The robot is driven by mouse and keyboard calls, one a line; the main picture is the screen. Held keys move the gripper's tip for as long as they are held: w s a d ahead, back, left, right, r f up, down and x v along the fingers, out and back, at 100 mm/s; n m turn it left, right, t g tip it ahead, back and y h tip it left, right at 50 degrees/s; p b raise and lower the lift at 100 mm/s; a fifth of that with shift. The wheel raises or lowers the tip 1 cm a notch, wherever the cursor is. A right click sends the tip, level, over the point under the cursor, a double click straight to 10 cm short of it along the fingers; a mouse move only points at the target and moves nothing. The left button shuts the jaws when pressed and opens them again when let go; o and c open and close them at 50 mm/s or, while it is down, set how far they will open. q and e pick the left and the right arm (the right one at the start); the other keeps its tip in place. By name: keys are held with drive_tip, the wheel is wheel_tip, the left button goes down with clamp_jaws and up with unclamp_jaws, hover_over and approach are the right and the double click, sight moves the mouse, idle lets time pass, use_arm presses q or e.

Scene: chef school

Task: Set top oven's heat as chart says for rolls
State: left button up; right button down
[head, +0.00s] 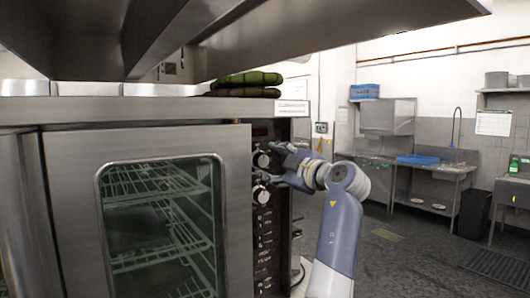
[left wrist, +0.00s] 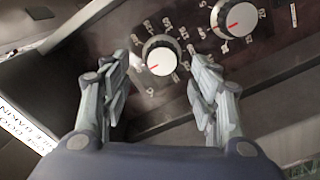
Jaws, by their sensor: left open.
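The oven (head: 75,200) fills the left of the head view, with a glass door showing wire racks. Its dark control panel has an upper knob (head: 263,160) and a lower knob (head: 260,194). My left gripper (head: 284,166) is open in front of the panel by the upper knob. In the left wrist view, one white knob (left wrist: 160,56) lies between and beyond the open fingers (left wrist: 162,85), its red mark pointing to the lower left. A second knob (left wrist: 234,16) is at the upper right. I cannot tell whether the fingers touch the knob. My right gripper is out of view.
Folded green cloths (head: 246,80) lie on the oven top. A wall sheet with a green header (head: 493,122) hangs at the right. The floor to the right is open.

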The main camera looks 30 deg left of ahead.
sight(263, 161)
use_arm(q)
drive_tip(key=p+x, duration=0.1)
drive_tip(key=x, duration=0.3)
drive_tip(key=shift+a+f, duration=0.15)
drive_tip(key=shift+a, duration=0.1)
drive_tip(key=shift+w, duration=0.1)
drive_tip(key=shift+d, duration=0.1)
drive_tip(key=shift+c, duration=1.3)
drive_tip(key=c, duration=0.8)
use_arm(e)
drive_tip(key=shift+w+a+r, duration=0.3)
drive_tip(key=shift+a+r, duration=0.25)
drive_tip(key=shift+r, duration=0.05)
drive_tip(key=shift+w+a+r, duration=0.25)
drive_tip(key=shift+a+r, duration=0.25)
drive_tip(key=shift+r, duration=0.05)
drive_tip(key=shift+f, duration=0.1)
